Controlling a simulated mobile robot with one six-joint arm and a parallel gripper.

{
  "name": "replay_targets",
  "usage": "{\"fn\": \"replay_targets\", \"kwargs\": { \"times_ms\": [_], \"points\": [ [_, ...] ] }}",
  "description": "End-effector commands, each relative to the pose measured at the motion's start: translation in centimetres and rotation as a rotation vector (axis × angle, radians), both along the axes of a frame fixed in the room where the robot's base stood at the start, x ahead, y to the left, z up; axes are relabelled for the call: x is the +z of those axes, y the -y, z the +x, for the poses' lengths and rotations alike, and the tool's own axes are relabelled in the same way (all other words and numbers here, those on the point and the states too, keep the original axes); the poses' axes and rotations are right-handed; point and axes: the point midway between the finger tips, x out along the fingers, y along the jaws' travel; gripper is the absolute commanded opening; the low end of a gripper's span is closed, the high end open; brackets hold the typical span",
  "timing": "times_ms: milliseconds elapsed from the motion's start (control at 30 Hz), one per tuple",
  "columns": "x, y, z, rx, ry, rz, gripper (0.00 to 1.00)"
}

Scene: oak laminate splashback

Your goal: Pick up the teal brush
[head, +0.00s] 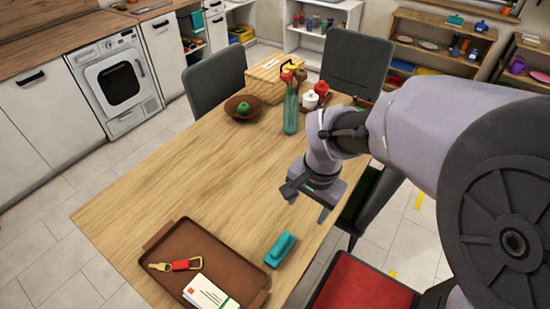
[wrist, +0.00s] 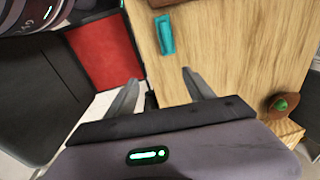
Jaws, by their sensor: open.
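The teal brush (head: 280,249) lies on the wooden table near its right edge, just right of the brown tray. It also shows in the wrist view (wrist: 165,35), at the top centre, beyond my fingertips. My gripper (head: 308,203) is above the table's right edge, farther back than the brush and apart from it. In the wrist view my gripper (wrist: 160,85) has its two fingers spread wide with nothing between them.
A brown tray (head: 161,236) holds a key with a red tag (head: 182,265) and white cards (head: 210,293). A teal vase (head: 290,112) with flowers, a bowl (head: 233,111) and a wooden box (head: 262,84) stand farther back. A red-seated chair (head: 360,286) is by the right edge. The table's middle is clear.

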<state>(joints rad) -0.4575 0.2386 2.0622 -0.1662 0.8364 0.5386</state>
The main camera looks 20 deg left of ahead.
Motion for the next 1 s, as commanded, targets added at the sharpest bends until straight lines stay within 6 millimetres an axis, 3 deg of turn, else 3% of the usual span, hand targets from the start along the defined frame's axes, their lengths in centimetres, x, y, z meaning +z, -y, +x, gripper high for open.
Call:
{"fn": "replay_targets", "kwargs": {
  "times_ms": [33,100,200,333,600,867,1000],
  "points": [
    [-2.3,-2.0,0.1,0.015,-0.037,-0.027,0.62],
    [-5.0,-4.1,0.3,0.023,-0.067,-0.056,0.62],
    [-7.5,-5.6,0.1,0.026,-0.089,-0.081,0.62],
    [-10.4,-5.9,0.0,0.026,-0.096,-0.089,0.62],
    [-18.4,-5.8,0.0,0.025,-0.096,-0.088,0.62],
    [-21.2,-5.9,0.0,0.024,-0.094,-0.087,0.62],
    [-24.1,-6.1,-0.1,0.025,-0.096,-0.088,0.62]
  ]
}}
